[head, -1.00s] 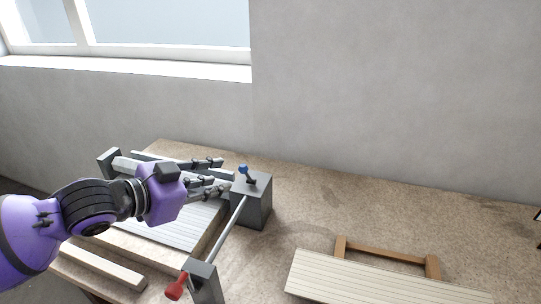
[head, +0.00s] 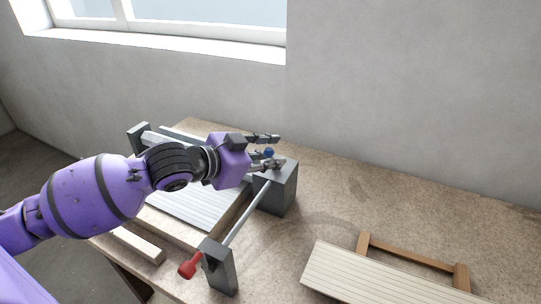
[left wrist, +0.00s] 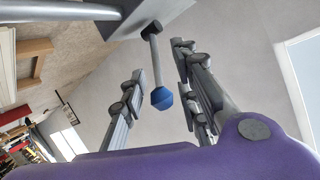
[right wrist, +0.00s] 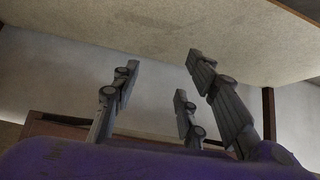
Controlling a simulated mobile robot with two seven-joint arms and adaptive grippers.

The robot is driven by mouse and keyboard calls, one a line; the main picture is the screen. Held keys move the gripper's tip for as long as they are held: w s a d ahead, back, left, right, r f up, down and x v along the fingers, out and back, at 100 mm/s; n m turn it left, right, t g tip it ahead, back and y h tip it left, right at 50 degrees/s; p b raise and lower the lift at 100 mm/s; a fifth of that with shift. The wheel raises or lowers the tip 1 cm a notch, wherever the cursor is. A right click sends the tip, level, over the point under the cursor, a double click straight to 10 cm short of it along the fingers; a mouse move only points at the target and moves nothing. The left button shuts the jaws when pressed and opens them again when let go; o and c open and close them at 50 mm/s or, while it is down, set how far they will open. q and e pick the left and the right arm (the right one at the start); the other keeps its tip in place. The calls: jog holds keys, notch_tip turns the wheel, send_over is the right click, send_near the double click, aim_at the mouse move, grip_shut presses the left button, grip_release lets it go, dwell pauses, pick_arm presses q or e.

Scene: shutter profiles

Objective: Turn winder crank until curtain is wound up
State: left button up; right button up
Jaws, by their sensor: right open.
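A grey winder box (head: 280,190) stands on the table. A short lever with a blue knob (head: 269,152) is on it. My left gripper (head: 278,151) is at the blue knob. In the left wrist view, the knob (left wrist: 162,98) and its grey stem lie between the spread fingers, with gaps on both sides, so the gripper is open. A rod runs from the box to a front post (head: 220,268) with a red handle (head: 188,265). The grey slatted curtain (head: 185,208) lies flat behind the rod, partly hidden by my arm. My right gripper (right wrist: 163,62) is open and empty, below a tabletop's underside.
A cream slatted panel (head: 370,276) and a wooden frame (head: 410,258) lie at the front right of the table. A pale bar (head: 138,246) lies at the left. The table's back right is clear, against a wall.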

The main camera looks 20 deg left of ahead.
pick_arm(q)
jog(key=shift+w, duration=0.1)
grip_shut()
dwell(0.5)
